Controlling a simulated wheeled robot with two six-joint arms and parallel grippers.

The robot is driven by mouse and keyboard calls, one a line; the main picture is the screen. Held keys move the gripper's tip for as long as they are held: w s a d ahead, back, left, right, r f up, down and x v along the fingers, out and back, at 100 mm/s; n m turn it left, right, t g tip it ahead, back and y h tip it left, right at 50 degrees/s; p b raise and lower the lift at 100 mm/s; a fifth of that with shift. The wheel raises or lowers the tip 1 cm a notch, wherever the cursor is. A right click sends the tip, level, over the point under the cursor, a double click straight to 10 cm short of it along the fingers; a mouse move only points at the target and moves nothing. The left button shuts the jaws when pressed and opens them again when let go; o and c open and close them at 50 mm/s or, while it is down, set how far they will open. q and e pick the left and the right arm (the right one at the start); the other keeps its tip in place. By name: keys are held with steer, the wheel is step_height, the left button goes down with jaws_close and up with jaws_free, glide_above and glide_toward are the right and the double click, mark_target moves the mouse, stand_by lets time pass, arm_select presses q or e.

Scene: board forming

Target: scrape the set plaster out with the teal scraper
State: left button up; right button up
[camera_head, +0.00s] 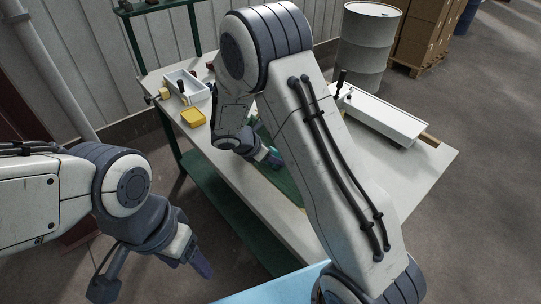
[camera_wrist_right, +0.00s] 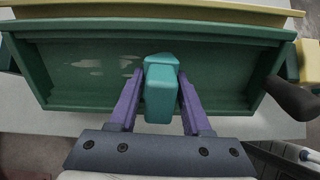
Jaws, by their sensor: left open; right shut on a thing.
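The teal scraper (camera_wrist_right: 161,90) is between the purple fingers of my right gripper (camera_wrist_right: 160,105), which is shut on it. It is over the green mould (camera_wrist_right: 90,30), a long shallow trough. Pale patches of plaster (camera_wrist_right: 88,60) show on the mould's floor, left of the scraper. I cannot tell whether the scraper's edge touches the floor. In the head view my right arm hides most of the mould, and my right gripper (camera_head: 268,158) shows beside it. My left gripper (camera_head: 198,262) is open and empty, low at the left, off the table.
The white table (camera_head: 420,175) carries a long white box (camera_head: 385,115) on the right. A white tray (camera_head: 187,86) and a yellow block (camera_head: 193,117) are at the far left end. A dark handle (camera_wrist_right: 292,98) juts by the mould's right end. A grey drum (camera_head: 367,45) stands behind.

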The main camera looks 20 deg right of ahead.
steer(key=shift+p+v, duration=2.1)
steer(key=shift+v, duration=0.95)
steer(key=p+v, duration=0.2)
steer(key=v, duration=0.1)
steer(key=shift+f, duration=0.15)
steer(key=shift+b+x, duration=2.45)
steer(key=shift+x, duration=1.1)
steer(key=shift+b+x, duration=0.7)
steer(key=shift+x, duration=0.25)
